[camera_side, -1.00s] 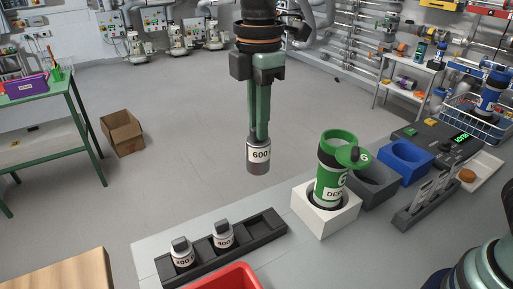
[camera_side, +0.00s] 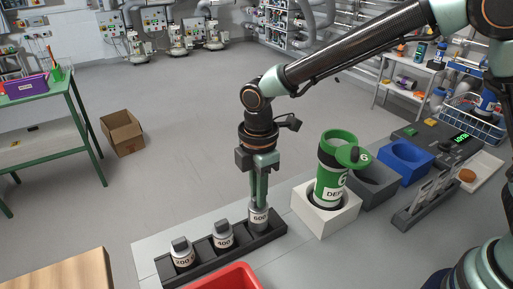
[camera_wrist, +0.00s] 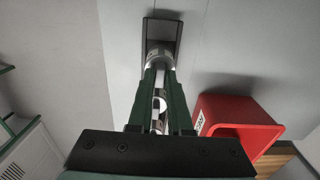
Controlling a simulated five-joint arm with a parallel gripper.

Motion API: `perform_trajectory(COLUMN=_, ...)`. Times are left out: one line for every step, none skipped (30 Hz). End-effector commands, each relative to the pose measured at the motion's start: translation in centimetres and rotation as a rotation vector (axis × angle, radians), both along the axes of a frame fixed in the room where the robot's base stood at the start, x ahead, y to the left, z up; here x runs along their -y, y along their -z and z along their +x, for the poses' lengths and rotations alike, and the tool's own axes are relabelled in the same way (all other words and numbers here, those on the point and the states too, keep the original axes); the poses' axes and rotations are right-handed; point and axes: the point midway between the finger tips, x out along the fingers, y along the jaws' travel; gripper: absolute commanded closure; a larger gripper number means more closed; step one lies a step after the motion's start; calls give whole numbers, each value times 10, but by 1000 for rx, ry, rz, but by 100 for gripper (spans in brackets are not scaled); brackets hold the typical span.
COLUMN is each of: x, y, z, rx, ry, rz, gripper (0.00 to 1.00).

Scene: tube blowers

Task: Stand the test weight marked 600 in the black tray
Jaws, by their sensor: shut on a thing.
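The test weight marked 600 (camera_side: 258,218) is a grey cylinder with a white label, upright between the fingers of my gripper (camera_side: 259,203). My gripper points straight down and is shut on its upper part. The weight is at the right end compartment of the black tray (camera_side: 273,232). I cannot tell whether its base touches the tray floor. Weights marked 400 (camera_side: 223,236) and 200 (camera_side: 182,254) stand in the tray to the left. In the wrist view the held weight (camera_wrist: 160,54) shows beyond the fingers, over the tray (camera_wrist: 176,28).
A red bin (camera_side: 228,279) stands in front of the tray. A white block (camera_side: 322,212) with a green cup (camera_side: 330,176) is to the right, beside grey and blue (camera_side: 405,160) holders. A wooden surface (camera_side: 70,273) is at the lower left.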

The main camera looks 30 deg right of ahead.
Motion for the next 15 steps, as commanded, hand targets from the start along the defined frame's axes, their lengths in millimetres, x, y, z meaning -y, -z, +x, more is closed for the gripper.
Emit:
perform_trajectory(x=0, y=8, z=0, rx=-1, ry=0, rz=-1, gripper=100)
perform_trajectory(x=0, y=12, z=0, rx=-2, ry=0, rz=-1, gripper=100)
perform_trajectory(x=0, y=16, z=0, rx=-1, ry=0, rz=0, gripper=100)
perform_trajectory(x=0, y=19, z=0, rx=-1, ry=0, rz=0, gripper=100)
perform_trajectory(x=0, y=22, z=0, rx=-1, ry=0, rz=0, gripper=100)
perform_trajectory(x=0, y=24, z=0, rx=0, ry=0, rz=0, gripper=100)
perform_trajectory(x=0, y=24, z=0, rx=1, ry=0, rz=1, gripper=100)
perform_trajectory(x=0, y=25, z=1, rx=2, ry=0, rz=1, gripper=100)
perform_trajectory(x=0, y=25, z=1, rx=3, ry=0, rz=2, gripper=100)
perform_trajectory(x=0, y=25, z=1, rx=3, ry=0, rz=2, gripper=100)
perform_trajectory(x=0, y=24, z=1, rx=3, ry=0, rz=2, gripper=100)
perform_trajectory(x=0, y=24, z=1, rx=3, ry=0, rz=2, gripper=100)
perform_trajectory(x=0, y=24, z=1, rx=3, ry=0, rz=2, gripper=100)
perform_trajectory(x=0, y=24, z=1, rx=3, ry=0, rz=2, gripper=100)
perform_trajectory(x=0, y=25, z=1, rx=2, ry=0, rz=1, gripper=100)
